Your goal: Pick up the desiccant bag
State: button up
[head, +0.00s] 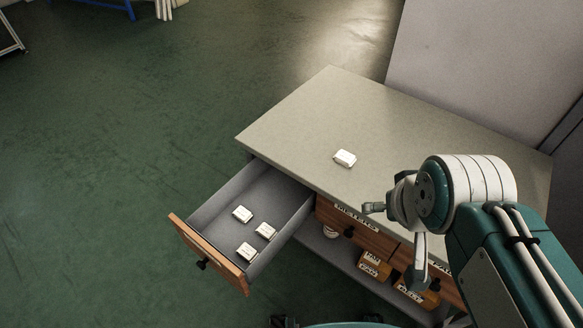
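One small white packet (345,158), which looks like a desiccant bag, lies on the grey tabletop (300,115). Three similar white packets lie in the open drawer (205,212): one further back on the left (242,214), one on the right (265,231) and one near the front (247,252). Print on them is too small to read. My gripper (393,245) is to the right of and below the tabletop packet in the picture, apart from it. Its fingers look spread, with nothing between them.
The drawer juts out from the bench towards the lower left. A closed wooden drawer labelled "METERS" (357,217) is beside it. Labelled orange bins (374,266) stand on a lower shelf. A pale panel (490,60) rises behind the bench. Green floor (120,130) is clear at left.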

aim_at(248, 253)
jog(key=u, duration=1.25)
jog(key=i+u, duration=0.15)
jog(key=u, duration=0.3)
